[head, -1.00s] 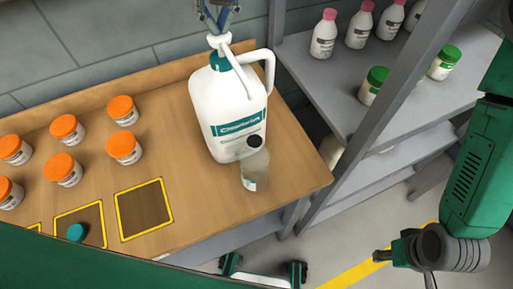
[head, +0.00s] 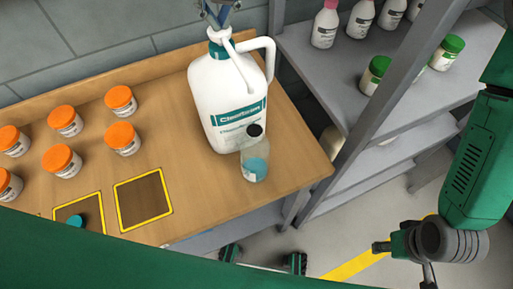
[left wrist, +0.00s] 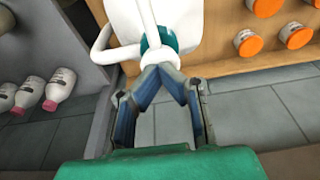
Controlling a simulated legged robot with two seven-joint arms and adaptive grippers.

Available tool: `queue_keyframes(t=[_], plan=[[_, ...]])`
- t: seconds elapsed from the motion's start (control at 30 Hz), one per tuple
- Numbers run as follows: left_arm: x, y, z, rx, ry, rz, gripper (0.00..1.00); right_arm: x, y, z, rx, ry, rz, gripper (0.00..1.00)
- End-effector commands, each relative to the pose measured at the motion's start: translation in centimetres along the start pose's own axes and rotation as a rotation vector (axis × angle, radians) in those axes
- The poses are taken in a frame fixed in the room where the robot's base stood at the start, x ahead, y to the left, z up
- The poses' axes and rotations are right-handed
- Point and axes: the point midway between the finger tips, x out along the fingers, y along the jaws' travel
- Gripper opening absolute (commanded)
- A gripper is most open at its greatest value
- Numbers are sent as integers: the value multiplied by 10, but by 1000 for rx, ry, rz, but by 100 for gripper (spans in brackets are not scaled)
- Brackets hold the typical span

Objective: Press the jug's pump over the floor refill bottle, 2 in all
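The white jug (head: 225,90) with a teal collar and label stands upright on the wooden counter. Its white pump head (head: 217,35) sits low, close above the collar. The spout runs down the jug's front, toward the bottle. The clear refill bottle (head: 255,165) with a black top stands against the jug's front right and holds blue liquid. My left gripper (head: 218,24) is right on top of the pump head. In the left wrist view its fingertips (left wrist: 165,68) meet in a V in front of the pump, with nothing visible between them.
Several orange-lidded jars (head: 65,120) stand on the counter's left. Yellow-framed squares (head: 143,200) lie in front, one with a teal cap (head: 76,221). A grey shelf (head: 345,80) with pink-capped bottles and green-lidded jars stands right. My right arm (head: 465,170) hangs at right.

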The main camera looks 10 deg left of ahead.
Motion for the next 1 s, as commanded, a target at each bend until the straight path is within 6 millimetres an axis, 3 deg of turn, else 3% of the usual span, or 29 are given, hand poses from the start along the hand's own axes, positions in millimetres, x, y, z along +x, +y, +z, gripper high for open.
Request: queue_keyframes(t=[0.6, 1.0], plan=[[-38, 0, -7, 0, 0, 0, 0, -39, 0, -2, 0, 0, 0, 40], [-38, 0, -7, 0, 0, 0, 0, -40, 0, -2, 0, 0, 0, 40]])
